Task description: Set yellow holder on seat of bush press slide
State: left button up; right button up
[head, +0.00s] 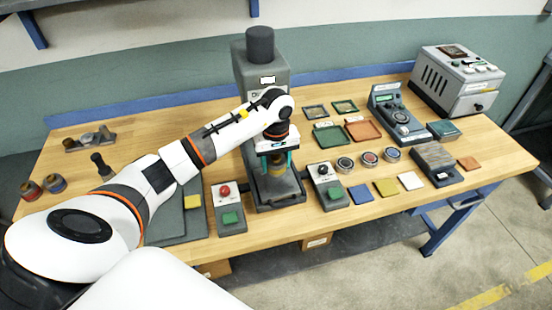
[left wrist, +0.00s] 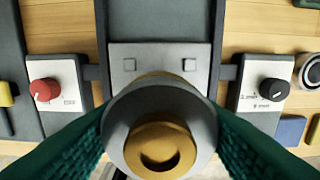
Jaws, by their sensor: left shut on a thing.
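The yellow holder (left wrist: 160,148) is a grey cup-like cylinder with a yellow-brass ring inside, seen end-on in the left wrist view. My left gripper (head: 277,164) is shut on it, with green fingers on both sides. The bush press (head: 262,75) stands at the middle of the bench. Its slide (head: 277,195) lies in front, under my gripper. In the left wrist view, a light grey plate of the slide (left wrist: 160,58) shows behind the holder. The holder and gripper hide the seat, so I cannot tell if the holder touches it. My right gripper is not in view.
A box with a red knob (head: 226,203) stands left of the slide, and one with a black knob (head: 325,180) stands right. Red and blue banded holders (head: 42,186) stand at far left. Trays, small plates and instruments fill the right side.

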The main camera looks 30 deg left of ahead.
pick_arm(q)
jog(key=shift+f+b, duration=0.3)
jog(key=shift+f, duration=0.45)
jog(key=shift+f+b, duration=1.15)
jog(key=shift+f, duration=0.1)
jog(key=o, duration=1.3)
jog(key=shift+o, duration=1.4)
